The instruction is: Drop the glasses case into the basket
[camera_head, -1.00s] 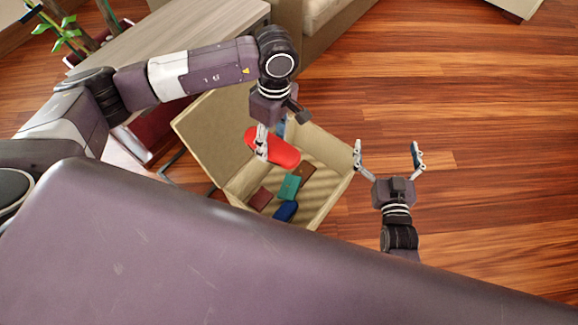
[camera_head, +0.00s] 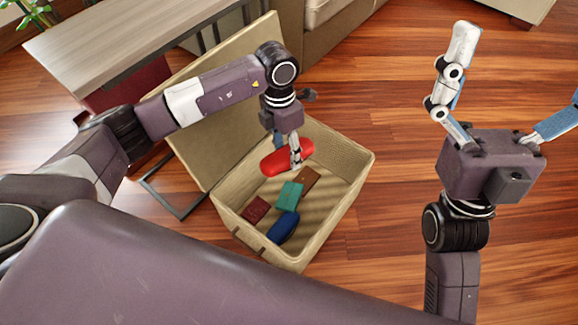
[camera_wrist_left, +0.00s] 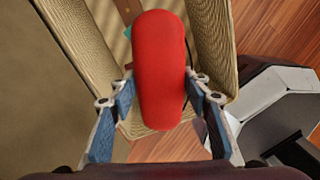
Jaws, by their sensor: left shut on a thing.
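The red glasses case (camera_head: 275,163) is held by my left gripper (camera_head: 296,152) over the open basket. In the left wrist view the case (camera_wrist_left: 158,70) lies between the two blue-padded fingers of my left gripper (camera_wrist_left: 160,100), with the basket's inside beyond it. The basket (camera_head: 352,190) is a tan box with its lid raised on the left side. My right gripper (camera_head: 500,80) is open and empty, to the right of the basket, with its fingers spread wide.
Inside the basket lie a dark red item (camera_head: 255,209), a teal item (camera_head: 289,196), a brown item (camera_head: 309,178) and a blue item (camera_head: 284,228). A wooden-top table (camera_head: 130,40) stands at the upper left, a sofa (camera_head: 350,50) behind. The floor at right is clear.

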